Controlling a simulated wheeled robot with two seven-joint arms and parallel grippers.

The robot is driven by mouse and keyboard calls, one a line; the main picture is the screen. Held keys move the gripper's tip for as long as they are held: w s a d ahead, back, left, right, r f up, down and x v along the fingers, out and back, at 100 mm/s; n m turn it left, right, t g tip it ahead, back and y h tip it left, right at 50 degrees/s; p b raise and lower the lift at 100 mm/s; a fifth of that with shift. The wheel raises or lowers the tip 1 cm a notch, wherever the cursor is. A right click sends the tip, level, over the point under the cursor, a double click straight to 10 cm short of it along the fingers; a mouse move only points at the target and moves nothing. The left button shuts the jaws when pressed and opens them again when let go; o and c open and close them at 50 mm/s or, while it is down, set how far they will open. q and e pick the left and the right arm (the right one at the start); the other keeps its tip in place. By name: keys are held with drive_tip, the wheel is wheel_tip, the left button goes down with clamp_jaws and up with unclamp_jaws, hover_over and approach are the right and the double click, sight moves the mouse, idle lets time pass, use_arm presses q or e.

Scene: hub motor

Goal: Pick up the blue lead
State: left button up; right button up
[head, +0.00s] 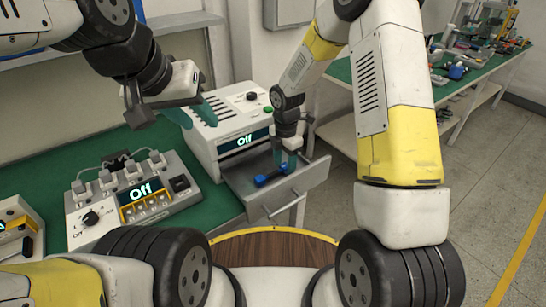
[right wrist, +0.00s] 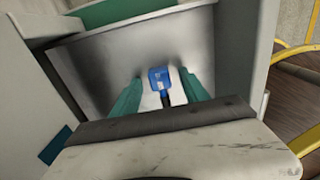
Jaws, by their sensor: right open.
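The blue lead (head: 272,177) lies in the open metal drawer of the white device. In the right wrist view its blue end (right wrist: 160,77) shows between the two teal fingers, with a dark part running toward me. My right gripper (head: 287,163) points down into the drawer, over the lead. Its fingers (right wrist: 161,95) are apart, with a gap on either side of the lead. My left gripper (head: 188,113) is at the left, in front of the white device's top. Its teal fingers are partly hidden, and their opening is unclear.
The drawer (head: 315,174) has raised walls and a front handle. The white device (head: 215,140) reads "Off". A control box (head: 140,190) with plugs and a knob also reads "Off" on the green table (head: 28,178). A second bench (head: 465,82) stands at the back right.

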clamp_jaws()
drive_tip(key=shift+r, duration=0.1)
